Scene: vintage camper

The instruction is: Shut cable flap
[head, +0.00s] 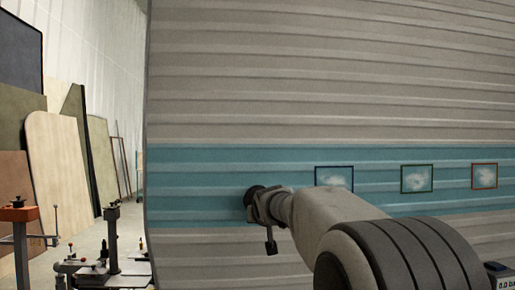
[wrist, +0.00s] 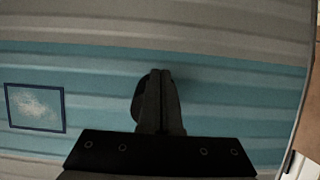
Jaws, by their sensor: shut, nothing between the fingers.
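My gripper (wrist: 161,100) is shut and empty, its two dark fingers side by side, pointing at the blue band (wrist: 230,110) of the camper's ribbed wall. A dark rounded shape (wrist: 139,105) shows just left of the fingers in the wrist view. It may be the cable flap, but the fingers cover part of it and I cannot tell whether it is open. In the head view my gripper (head: 257,199) is at the blue band, left of the framed pictures. A dark round form there merges with the fingers. Contact with the wall cannot be told.
Blue-framed (head: 334,179), green-framed (head: 417,178) and red-framed (head: 485,176) pictures sit along the blue band to the right. The camper wall ends at the left. Beyond it are leaning boards (head: 58,150) and metal stands (head: 112,240). The wall has shallow horizontal ribs.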

